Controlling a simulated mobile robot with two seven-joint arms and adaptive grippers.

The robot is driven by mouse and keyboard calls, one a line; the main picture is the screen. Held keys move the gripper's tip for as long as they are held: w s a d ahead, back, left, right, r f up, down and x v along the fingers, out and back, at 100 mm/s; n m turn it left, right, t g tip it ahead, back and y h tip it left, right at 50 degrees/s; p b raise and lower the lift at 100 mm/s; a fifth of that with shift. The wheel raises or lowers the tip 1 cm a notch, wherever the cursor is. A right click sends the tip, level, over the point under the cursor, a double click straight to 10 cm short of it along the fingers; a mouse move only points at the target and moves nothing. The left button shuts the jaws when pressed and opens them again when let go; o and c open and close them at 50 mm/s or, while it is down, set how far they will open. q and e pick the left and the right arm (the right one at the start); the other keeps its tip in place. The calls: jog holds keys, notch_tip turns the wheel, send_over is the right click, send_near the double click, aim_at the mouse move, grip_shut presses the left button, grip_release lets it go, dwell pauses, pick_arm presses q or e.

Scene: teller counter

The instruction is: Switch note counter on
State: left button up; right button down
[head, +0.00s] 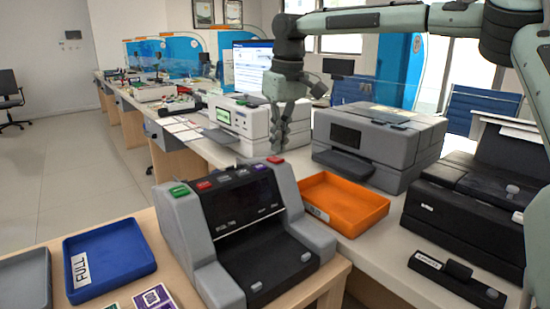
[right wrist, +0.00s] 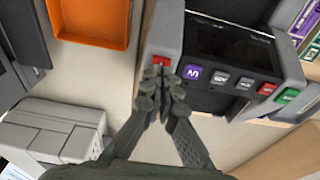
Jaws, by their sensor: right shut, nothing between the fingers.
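The note counter (head: 206,247) appears to be the grey and black machine at the front, with a dark display (head: 243,203) and a row of buttons on top. A green button (head: 179,190) is at its left end and a red end button (head: 275,160) at its right end. My right gripper (head: 278,150) is shut and empty, pointing down at that red end button. In the right wrist view its fingertips (right wrist: 166,88) are close beside the red button (right wrist: 160,61) and near a purple button (right wrist: 192,73). I cannot tell whether they touch it. My left gripper is not in view.
An orange tray (head: 350,207) lies right of the machine, with a grey printer-like machine (head: 385,140) behind it. A blue tray (head: 110,256) marked FULL is at the left. A black machine (head: 470,205) is at the right. A white machine (head: 243,118) stands behind the gripper.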

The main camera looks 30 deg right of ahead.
aim_at(279, 160)
jog(key=shift+f, duration=0.2)
jog(key=shift+f, duration=0.3)
jog(key=shift+f, duration=0.25)
jog(key=shift+f, duration=0.25)
dwell(0.4)
jog(key=shift+r, duration=3.55)
